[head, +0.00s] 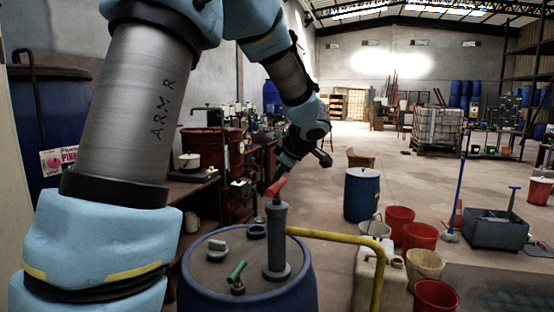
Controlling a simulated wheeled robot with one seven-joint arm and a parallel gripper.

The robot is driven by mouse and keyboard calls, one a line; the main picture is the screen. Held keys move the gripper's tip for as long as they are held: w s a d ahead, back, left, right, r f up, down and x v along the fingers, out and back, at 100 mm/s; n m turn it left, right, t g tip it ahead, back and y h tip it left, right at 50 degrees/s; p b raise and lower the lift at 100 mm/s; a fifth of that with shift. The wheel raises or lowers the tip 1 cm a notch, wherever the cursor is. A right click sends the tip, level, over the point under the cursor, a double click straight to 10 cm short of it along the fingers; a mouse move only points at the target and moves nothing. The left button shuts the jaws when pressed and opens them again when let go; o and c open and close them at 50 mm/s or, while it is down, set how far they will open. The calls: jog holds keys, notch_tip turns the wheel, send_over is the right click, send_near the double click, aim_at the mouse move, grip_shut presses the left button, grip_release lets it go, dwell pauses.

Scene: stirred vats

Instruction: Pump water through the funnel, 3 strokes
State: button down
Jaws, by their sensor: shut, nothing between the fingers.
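A grey hand pump (276,240) stands upright on the lid of a blue drum (306,291) at the lower middle. Its red handle (275,187) sits at the top. A yellow spout (335,237) runs right from the pump and bends down in front of a beige canister (367,284). My gripper (282,178) is shut, pointing down right at the red handle; whether it touches the handle I cannot tell. I cannot make out a funnel, and the spout's lower end is cut off by the picture edge. No water shows.
A green tap handle (237,271) and a grey cap (217,250) sit on the drum lid. Right of it stand a blue barrel (361,195), red buckets (419,237) and a grey mop cart (495,230). A cluttered bench is behind my arm.

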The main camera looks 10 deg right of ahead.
aim_at(279, 185)
jog(key=shift+f, duration=0.5)
jog(key=shift+r+p, duration=3.65)
jog(key=shift+p, duration=0.75)
notch_tip(279, 185, up, 6)
jog(key=p, duration=0.4)
jog(key=shift+w, duration=0.1)
